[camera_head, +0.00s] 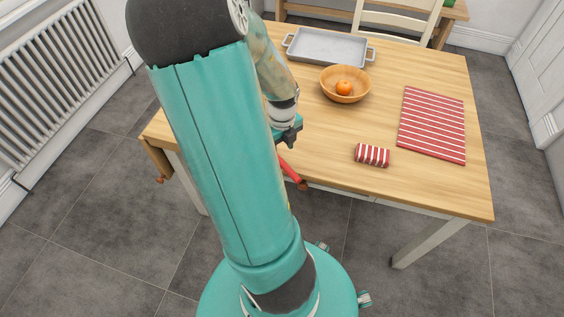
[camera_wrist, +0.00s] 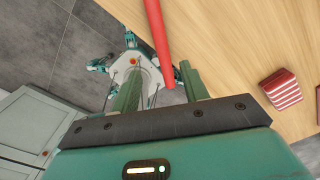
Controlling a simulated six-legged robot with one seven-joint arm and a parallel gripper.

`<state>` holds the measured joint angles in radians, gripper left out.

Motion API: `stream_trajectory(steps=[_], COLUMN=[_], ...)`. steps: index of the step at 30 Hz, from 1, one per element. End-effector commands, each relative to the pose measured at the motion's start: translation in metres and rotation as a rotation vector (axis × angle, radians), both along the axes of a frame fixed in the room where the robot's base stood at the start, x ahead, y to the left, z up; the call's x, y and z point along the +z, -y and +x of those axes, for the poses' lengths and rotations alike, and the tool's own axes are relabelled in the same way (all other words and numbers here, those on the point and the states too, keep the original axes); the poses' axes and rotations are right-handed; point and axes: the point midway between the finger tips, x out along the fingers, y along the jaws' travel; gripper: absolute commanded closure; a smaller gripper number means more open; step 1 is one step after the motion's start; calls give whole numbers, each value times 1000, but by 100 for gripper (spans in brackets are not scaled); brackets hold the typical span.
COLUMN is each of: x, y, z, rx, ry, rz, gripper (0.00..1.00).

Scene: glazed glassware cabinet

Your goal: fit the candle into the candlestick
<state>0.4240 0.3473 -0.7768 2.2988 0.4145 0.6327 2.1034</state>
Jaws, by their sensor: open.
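The red candle (camera_head: 289,170) is at the table's front edge, partly hidden by my arm in the head view. In the wrist view the candle (camera_wrist: 157,38) runs down from the top of the picture. Its near end reaches past the table edge, over the floor, and appears between my two fingers. My gripper (camera_head: 287,138) is above the front part of the table. In the wrist view my gripper (camera_wrist: 160,82) has its fingers apart, with nothing clasped. I cannot tell how far the candle is from the fingers. I see no candlestick in either view.
On the wooden table (camera_head: 330,135) are a grey metal tray (camera_head: 328,48), a wooden bowl (camera_head: 345,83) with an orange, a rolled striped cloth (camera_head: 372,155) and a flat striped cloth (camera_head: 432,124). A chair (camera_head: 395,20) stands behind. The table's front right is clear.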

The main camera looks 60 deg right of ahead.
Motion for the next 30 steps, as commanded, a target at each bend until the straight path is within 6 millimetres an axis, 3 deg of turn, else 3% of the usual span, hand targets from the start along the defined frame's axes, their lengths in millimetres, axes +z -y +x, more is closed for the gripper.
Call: stream_trajectory(steps=[3,10,18,28,30], x=[-18,-33,-69,-76,-76], y=[0,3,8,8,8], z=[0,1,2,3,3], rx=[-1,1,1,3,3], ry=[-1,-1,-1,1,1], rz=[2,0,0,-2,-2], gripper=[55,55,55,55,69])
